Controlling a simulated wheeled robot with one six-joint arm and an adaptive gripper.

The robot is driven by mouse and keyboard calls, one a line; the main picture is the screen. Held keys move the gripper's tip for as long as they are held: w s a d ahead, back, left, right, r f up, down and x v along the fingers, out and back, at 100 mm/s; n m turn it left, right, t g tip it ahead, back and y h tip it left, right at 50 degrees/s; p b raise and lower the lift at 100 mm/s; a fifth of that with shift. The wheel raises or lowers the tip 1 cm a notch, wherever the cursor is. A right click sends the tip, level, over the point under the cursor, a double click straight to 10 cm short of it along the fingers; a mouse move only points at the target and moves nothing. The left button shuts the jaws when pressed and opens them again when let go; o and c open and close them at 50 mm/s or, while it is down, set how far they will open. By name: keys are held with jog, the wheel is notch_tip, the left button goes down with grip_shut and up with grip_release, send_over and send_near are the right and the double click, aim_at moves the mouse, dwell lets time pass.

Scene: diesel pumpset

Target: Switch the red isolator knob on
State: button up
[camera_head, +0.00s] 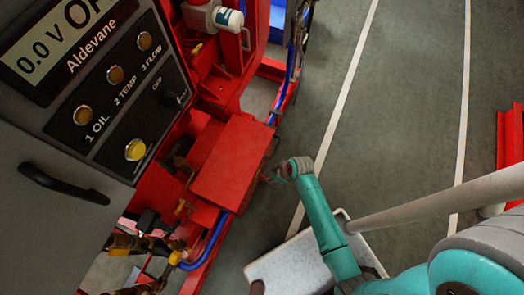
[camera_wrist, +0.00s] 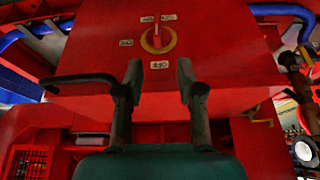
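The red isolator knob (camera_wrist: 157,38) sits in a yellow ring on the face of a red box (camera_wrist: 215,75) in the wrist view. Its narrow handle stands about upright in the picture. Small white labels sit above, left of and below it; the lower one (camera_wrist: 159,65) seems to read OFF, upside down. My gripper (camera_wrist: 160,72) is open and empty, its two fingertips apart just below the knob in the picture, not touching it. In the head view my gripper (camera_head: 271,176) is beside the right side of the red box (camera_head: 232,160); the knob is hidden there.
A black bar handle (camera_wrist: 80,79) is left of my fingers in the wrist view. Blue hoses (camera_wrist: 285,10) run beside the box. In the head view a grey control panel (camera_head: 75,150) with lamps stands at left. Open grey floor (camera_head: 400,110) with white lines lies at right.

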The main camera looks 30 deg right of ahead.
aim_at(262, 176)
jog(key=shift+n, duration=0.3)
jog(key=x, duration=0.7)
jog(key=w+x, duration=0.1)
jog(key=x, duration=0.3)
grip_shut()
